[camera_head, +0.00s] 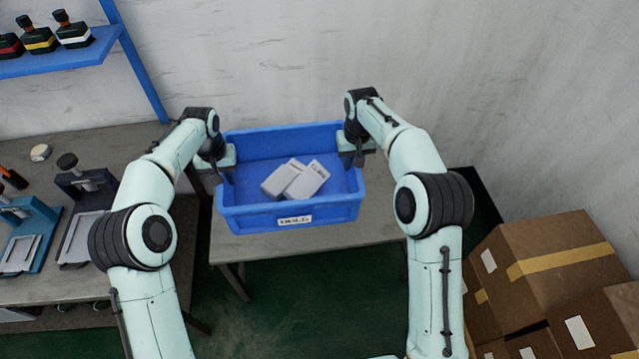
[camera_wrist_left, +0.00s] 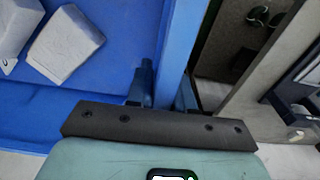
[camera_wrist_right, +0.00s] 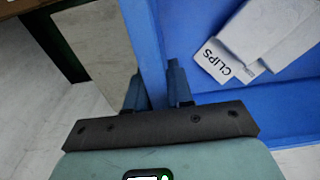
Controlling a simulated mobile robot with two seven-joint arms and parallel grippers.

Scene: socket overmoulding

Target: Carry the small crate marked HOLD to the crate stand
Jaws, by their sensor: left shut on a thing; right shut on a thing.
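A blue open-top crate (camera_head: 290,219) is in the middle of the head view, with a white label (camera_head: 294,220) on its front wall; the lettering is too blurred to read surely. Two pale boxes (camera_head: 289,180) lie inside, one marked CLIPS in the right wrist view (camera_wrist_right: 222,62). My left gripper (camera_head: 226,172) is shut on the crate's left wall, which passes between its fingers in the left wrist view (camera_wrist_left: 163,90). My right gripper (camera_head: 356,152) is shut on the right wall, also between its fingers in the right wrist view (camera_wrist_right: 157,90). The crate looks level.
A small grey table (camera_head: 310,240) is beneath the crate; I cannot tell whether they touch. A workbench (camera_head: 120,145) with clamp-like devices stands left, under a blue shelf (camera_head: 65,58) with bottles. Cardboard boxes (camera_head: 545,262) are stacked right. A wall is behind.

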